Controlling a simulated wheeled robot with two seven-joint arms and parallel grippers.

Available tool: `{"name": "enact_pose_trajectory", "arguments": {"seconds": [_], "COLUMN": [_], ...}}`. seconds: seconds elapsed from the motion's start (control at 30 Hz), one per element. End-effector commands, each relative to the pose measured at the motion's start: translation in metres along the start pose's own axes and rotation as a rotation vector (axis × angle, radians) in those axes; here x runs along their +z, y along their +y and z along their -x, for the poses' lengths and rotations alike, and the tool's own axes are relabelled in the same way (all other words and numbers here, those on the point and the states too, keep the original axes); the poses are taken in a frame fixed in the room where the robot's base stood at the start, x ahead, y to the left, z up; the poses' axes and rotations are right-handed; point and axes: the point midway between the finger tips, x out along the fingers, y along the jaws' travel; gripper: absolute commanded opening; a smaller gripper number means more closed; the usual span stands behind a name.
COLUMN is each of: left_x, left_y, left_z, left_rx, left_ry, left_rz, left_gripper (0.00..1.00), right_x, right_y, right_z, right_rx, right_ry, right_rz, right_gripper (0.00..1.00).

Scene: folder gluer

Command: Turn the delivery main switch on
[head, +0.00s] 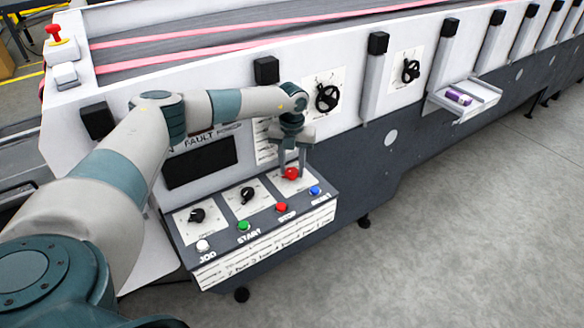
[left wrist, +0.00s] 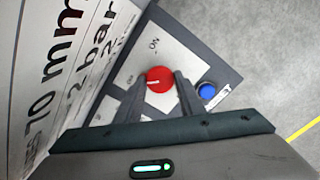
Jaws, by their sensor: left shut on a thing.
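The delivery main switch is a red round knob (head: 291,174) on a white plate at the right end of the sloped control panel. In the left wrist view the red knob (left wrist: 160,79) has a small white mark on it, and "ON" is printed on the plate beyond it. My left gripper (head: 291,172) points down at the knob, with its fingers on either side of it. The left wrist view shows the same gripper (left wrist: 160,90) shut on the knob, with the knob's top visible between the fingertips. My right gripper is not in view.
The panel (head: 262,236) also carries two black rotary knobs and white, green, red and blue (head: 314,191) buttons; the blue one is close to my left gripper. A dark screen (head: 200,163) stands behind. The floor at right is clear.

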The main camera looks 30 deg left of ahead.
Motion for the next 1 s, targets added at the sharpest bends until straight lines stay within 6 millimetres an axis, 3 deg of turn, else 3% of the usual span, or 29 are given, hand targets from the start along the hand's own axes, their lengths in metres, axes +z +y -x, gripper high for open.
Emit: {"name": "enact_pose_trajectory", "arguments": {"seconds": [0.37,1.0], "left_x": [0.001,0.001], "left_y": [0.0,0.0], "left_z": [-0.004,-0.003], "left_rx": [-0.001,-0.001], "left_ry": [-0.003,-0.005], "left_rz": [-0.181,-0.768], "left_gripper": [0.13,0.13], "right_x": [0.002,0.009], "right_y": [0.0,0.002], "right_z": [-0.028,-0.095], "right_rx": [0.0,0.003], "right_ry": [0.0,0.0], "right_rz": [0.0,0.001], "right_gripper": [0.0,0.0]}}
